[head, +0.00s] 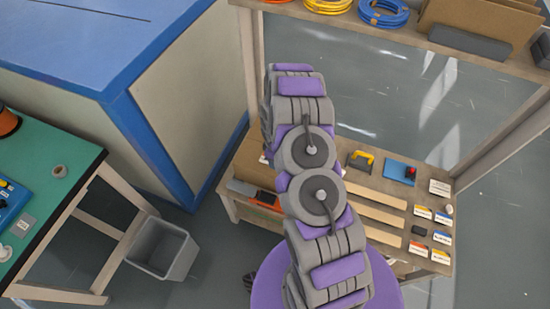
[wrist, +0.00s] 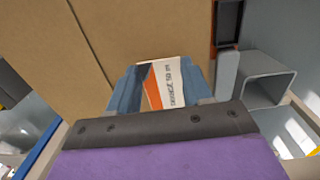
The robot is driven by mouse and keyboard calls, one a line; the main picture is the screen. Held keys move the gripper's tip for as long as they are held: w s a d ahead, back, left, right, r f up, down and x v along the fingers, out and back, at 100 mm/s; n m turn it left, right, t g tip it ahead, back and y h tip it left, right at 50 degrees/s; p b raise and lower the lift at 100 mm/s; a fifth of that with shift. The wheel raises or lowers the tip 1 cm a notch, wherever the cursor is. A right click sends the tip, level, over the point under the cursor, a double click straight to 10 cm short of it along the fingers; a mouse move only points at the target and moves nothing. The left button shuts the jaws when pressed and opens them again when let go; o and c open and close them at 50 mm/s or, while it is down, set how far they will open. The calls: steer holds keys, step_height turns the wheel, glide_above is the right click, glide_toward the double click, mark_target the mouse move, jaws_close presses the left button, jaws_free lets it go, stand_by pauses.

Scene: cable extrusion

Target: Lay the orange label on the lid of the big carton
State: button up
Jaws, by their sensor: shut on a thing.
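My gripper (wrist: 160,78) is shut on the orange label (wrist: 177,84), a white piece with an orange stripe and dark printing, in the wrist view. The label stands up between the two blue-grey fingers. Behind it is a broad brown cardboard-like face (wrist: 105,45) with a dark seam line on the left. I cannot tell whether this is the lid of the big carton, or whether the label touches it. In the head view my arm hides the gripper and the label.
In the wrist view a grey square tube (wrist: 268,78) lies right of the gripper. In the head view, a low wooden bench (head: 374,214) holds several small labelled cards (head: 441,218) and a blue pad (head: 400,171). A blue-edged cabinet (head: 190,105) and a grey bin (head: 163,248) stand left.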

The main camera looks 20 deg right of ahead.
steer(key=shift+d+f, duration=0.15)
steer(key=shift+f, duration=0.15)
steer(key=shift+f, duration=0.25)
steer(key=o, duration=0.9)
steer(key=r+p, duration=0.1)
steer(key=r, duration=0.4)
steer(key=r+p, duration=0.1)
steer(key=r, duration=0.5)
steer(key=r+p, duration=0.1)
steer(key=r, duration=0.5)
steer(key=shift+s+a+r, duration=0.1)
steer(key=shift+s+a, duration=0.05)
steer(key=shift+a, duration=0.1)
